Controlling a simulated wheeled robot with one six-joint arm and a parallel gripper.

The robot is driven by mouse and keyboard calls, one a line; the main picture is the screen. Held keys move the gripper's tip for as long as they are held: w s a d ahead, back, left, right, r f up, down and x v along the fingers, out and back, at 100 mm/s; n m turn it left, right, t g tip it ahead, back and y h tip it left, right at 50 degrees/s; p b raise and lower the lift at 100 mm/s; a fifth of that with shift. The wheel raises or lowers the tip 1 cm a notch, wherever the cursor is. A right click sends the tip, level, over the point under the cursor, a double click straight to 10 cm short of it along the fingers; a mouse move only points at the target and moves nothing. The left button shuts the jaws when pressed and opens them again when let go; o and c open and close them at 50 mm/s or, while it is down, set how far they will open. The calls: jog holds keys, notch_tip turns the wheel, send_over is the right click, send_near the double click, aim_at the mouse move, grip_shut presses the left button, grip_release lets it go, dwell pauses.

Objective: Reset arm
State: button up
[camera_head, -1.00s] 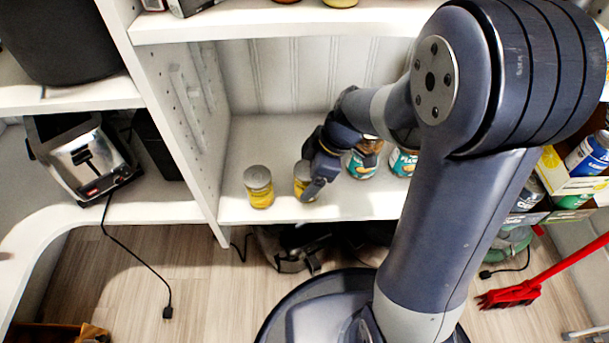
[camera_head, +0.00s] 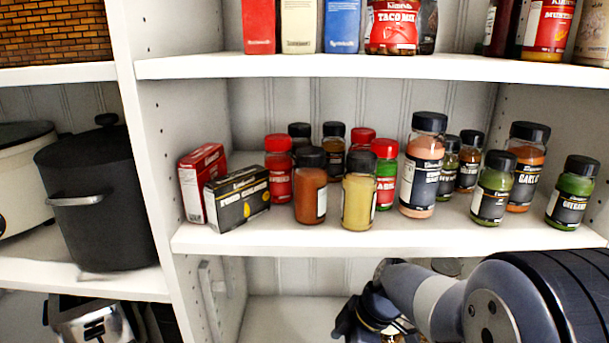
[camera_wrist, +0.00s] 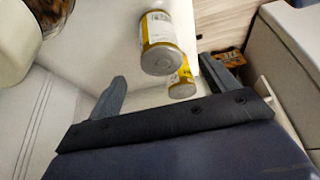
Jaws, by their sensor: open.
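My gripper (camera_wrist: 163,72) is open in the wrist view, with its two dark fingers spread apart. Two yellow-and-white cans show past the fingers: a nearer can (camera_wrist: 160,45) and a farther can (camera_wrist: 183,82) partly behind it. Both appear beyond the fingertips, and I see nothing clamped between the jaws. In the head view my gripper (camera_head: 352,322) is at the bottom edge, in front of the lower shelf bay, and partly cut off. My arm covers the bottom right there.
The middle shelf (camera_head: 330,240) above my arm holds several spice jars (camera_head: 359,195) and a black box (camera_head: 237,198). Its front edge is close above my arm. A divider (camera_head: 150,130) stands left, beside a black pot (camera_head: 95,200). A toaster (camera_head: 92,322) is lower left.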

jog(key=b+x, duration=0.4)
jog(key=x, duration=0.6)
jog(key=shift+f, duration=0.15)
jog(key=shift+r+p, duration=0.25)
jog(key=shift+p, duration=0.1)
